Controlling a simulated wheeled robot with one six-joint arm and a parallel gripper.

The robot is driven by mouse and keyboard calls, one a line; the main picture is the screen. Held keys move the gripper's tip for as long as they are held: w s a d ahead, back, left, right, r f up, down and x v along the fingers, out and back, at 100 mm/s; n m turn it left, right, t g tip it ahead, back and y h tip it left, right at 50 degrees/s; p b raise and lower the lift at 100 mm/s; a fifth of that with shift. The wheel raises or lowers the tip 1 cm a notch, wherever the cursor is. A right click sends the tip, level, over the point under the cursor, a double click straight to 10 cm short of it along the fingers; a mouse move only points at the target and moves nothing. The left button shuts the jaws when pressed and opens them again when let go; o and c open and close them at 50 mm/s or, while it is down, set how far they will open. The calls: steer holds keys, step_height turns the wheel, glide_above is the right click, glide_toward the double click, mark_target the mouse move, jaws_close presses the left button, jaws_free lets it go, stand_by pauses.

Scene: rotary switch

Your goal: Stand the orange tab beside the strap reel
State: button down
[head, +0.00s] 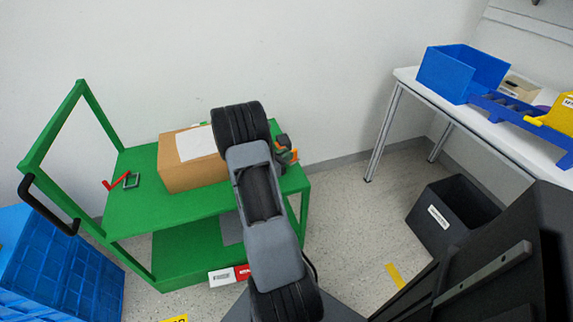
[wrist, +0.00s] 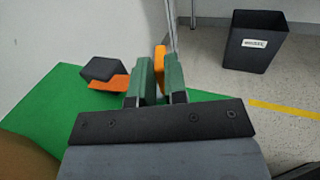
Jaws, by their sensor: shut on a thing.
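My gripper (wrist: 158,75) is shut on the orange tab (wrist: 159,62), which shows upright between the two green fingers in the wrist view. The tab's lower part is hidden by the fingers. The strap reel (wrist: 102,69) appears as a dark faceted block with an orange strip (wrist: 110,84) at its foot, just left of the fingers on the green cart top (wrist: 50,108). In the head view my arm covers most of the gripper, and a dark shape with orange bits (head: 285,148) shows at the cart's right end. I cannot tell whether the tab touches the cart top.
A cardboard box (head: 190,174) stands on the green cart (head: 130,222), left of my arm. A red check-shaped piece (head: 115,184) and a small dark frame (head: 132,180) lie farther left.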

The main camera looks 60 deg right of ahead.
steer(key=shift+w+d+f, duration=0.1)
steer(key=shift+d+f, duration=0.35)
steer(key=shift+f, duration=0.15)
steer(key=shift+d+f+b, duration=0.1)
steer(key=shift+f+b, duration=0.55)
steer(key=shift+f, duration=0.9)
steer(key=shift+f, duration=0.2)
steer(key=c, duration=1.2)
jaws_free()
steer(key=shift+o, duration=0.2)
